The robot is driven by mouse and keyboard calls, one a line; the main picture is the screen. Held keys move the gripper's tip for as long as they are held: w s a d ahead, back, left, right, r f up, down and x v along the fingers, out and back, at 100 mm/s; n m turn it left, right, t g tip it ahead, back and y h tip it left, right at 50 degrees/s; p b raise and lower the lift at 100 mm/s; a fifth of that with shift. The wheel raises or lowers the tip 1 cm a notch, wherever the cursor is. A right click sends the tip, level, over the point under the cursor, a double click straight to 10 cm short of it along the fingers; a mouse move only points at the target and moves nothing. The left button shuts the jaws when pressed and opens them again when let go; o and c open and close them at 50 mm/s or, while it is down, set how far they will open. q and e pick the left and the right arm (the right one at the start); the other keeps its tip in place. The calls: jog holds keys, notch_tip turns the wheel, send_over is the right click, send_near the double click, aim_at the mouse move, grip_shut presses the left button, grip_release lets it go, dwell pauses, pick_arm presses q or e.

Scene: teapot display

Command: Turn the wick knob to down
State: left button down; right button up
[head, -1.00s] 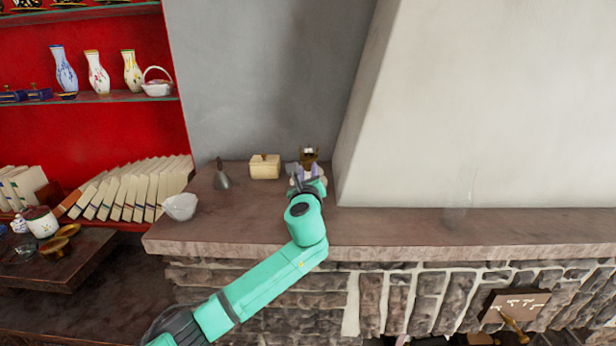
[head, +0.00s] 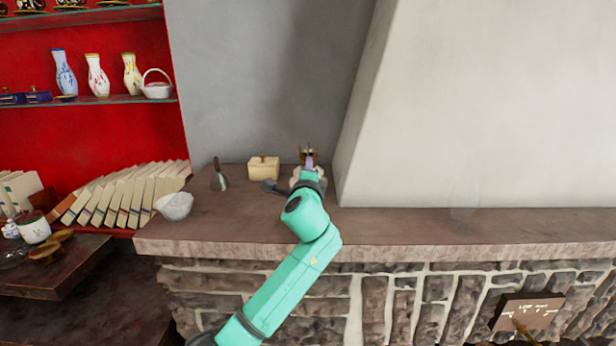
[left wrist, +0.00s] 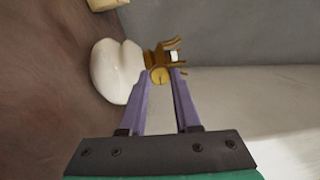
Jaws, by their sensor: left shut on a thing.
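An oil lamp stands on the stone mantel (head: 400,222) near the grey wall. In the left wrist view it has a rounded white body (left wrist: 116,70) and a brown, pronged burner top (left wrist: 172,55). A small round brass wick knob (left wrist: 159,76) sits on the burner's near side. My left gripper (head: 309,164) reaches the lamp from the front. Its purple fingertips are shut on the wick knob, one on each side. In the head view my gripper and arm hide the knob and much of the lamp. My right gripper is not in view.
A cream lidded box (head: 263,168), a grey metal funnel-like thing (head: 219,178) and a white bowl (head: 174,206) stand on the mantel to the left. A slanting white chimney wall (head: 480,110) rises just right of the lamp.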

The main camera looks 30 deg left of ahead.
pick_arm(q)
jog(key=n+b, duration=0.2)
jog(key=n, duration=0.2)
jog(key=shift+f+n, duration=0.15)
jog(key=shift+n, duration=0.15)
jog(key=n+b, duration=0.2)
jog(key=n, duration=0.1)
jog(key=shift+n, duration=0.4)
jog(key=n+b, duration=0.2)
jog(key=n, duration=0.2)
jog(key=shift+n+b, duration=0.65)
jog(key=shift+n, duration=0.75)
jog(key=c, duration=0.6)
grip_release()
jog(key=shift+s, duration=0.1)
